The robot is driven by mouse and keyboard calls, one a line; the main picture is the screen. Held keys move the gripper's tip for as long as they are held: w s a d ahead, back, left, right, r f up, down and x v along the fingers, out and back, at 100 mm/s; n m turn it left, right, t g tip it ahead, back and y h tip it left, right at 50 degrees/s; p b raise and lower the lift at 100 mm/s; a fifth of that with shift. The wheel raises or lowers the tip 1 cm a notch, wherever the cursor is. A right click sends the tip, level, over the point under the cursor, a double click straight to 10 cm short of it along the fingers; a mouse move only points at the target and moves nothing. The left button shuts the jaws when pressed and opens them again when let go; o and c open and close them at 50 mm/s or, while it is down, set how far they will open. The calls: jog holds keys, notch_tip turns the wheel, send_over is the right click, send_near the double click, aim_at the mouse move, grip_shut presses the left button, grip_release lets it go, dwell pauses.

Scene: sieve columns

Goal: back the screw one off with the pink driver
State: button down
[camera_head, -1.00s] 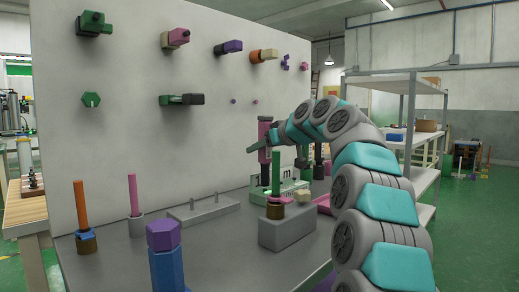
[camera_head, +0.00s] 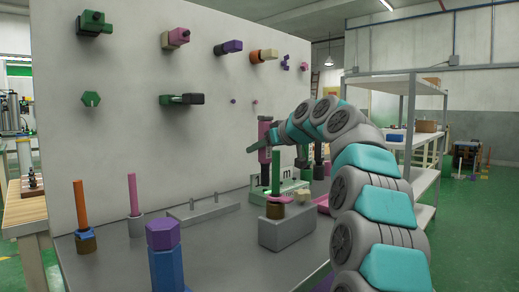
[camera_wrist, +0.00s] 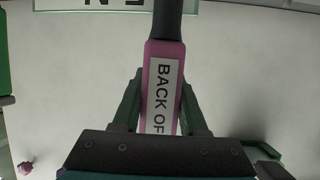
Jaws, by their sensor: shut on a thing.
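My gripper (camera_head: 263,147) is shut on the pink driver (camera_head: 264,130) and holds it upright in front of the white panel. In the wrist view the driver's pink handle (camera_wrist: 152,63) shows between the dark green fingers (camera_wrist: 158,105). A dark shaft (camera_wrist: 168,22) extends from the handle. In the head view the driver's lower end is near a green post (camera_head: 276,172), and I cannot tell if they touch. I cannot tell which piece is screw one.
A grey block (camera_head: 286,235) stands on the grey bench near the post. An orange rod (camera_head: 81,203), a pink rod (camera_head: 133,193) and a purple-topped blue post (camera_head: 165,262) stand to the left. Several coloured pegs stick out of the panel (camera_head: 130,135). A shelf (camera_head: 392,82) is at right.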

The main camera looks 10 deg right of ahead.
jog(key=shift+f+b, duration=0.9)
jog(key=shift+f, duration=0.1)
dwell(1.0)
jog(key=shift+r, duration=0.4)
dwell(1.8)
notch_tip(320, 180, up, 5)
jog(key=p, duration=0.4)
jog(key=shift+r+p, duration=0.1)
jog(key=shift+p, duration=0.25)
